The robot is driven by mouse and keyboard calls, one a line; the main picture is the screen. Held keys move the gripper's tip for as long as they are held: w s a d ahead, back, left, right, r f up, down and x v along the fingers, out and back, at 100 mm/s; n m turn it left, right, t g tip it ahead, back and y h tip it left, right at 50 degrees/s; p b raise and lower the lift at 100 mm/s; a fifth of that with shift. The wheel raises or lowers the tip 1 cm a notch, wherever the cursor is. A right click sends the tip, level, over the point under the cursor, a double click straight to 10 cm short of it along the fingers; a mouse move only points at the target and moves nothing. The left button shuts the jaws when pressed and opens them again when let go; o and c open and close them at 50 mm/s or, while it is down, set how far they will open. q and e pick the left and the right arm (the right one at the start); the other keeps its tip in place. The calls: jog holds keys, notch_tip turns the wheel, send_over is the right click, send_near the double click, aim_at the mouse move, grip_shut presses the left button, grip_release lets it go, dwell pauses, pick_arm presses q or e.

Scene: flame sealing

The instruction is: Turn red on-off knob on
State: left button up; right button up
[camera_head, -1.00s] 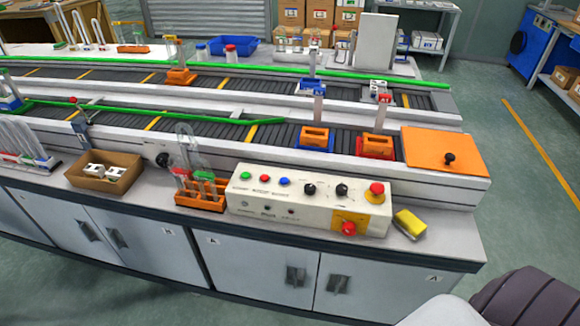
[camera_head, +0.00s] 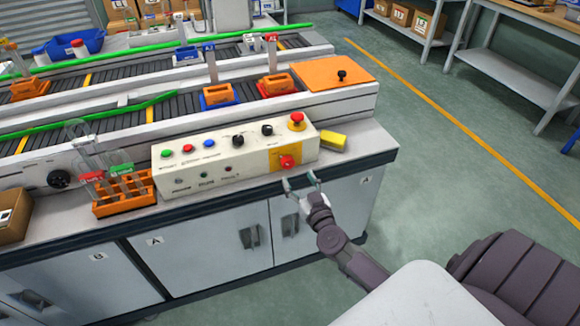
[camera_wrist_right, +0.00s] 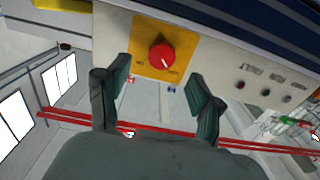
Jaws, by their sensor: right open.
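The red on-off knob (camera_head: 287,162) sits on a yellow plate on the front face of the white control box (camera_head: 200,178), near its right end. In the right wrist view the red knob (camera_wrist_right: 161,57) shows close up, with a pale pointer line and small labels on either side. My right gripper (camera_head: 301,182) is open and empty, just in front of and slightly below the knob. In the wrist view its two fingers (camera_wrist_right: 158,88) stand apart on either side below the knob, not touching it. My left gripper is not in view.
A red mushroom button (camera_head: 297,117) is on top of the box above the knob. A yellow sponge (camera_head: 333,142) lies right of the box. An orange rack with tubes (camera_head: 125,194) stands at its left. The floor to the right is free.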

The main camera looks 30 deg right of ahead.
aim_at(289, 165)
jog(key=b+x, duration=0.1)
jog(key=x, duration=0.6)
jog(key=shift+a, duration=0.15)
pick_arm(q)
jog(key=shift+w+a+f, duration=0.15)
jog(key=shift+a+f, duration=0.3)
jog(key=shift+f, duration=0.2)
pick_arm(e)
jog(key=c, duration=1.1)
jog(key=shift+c, duration=0.2)
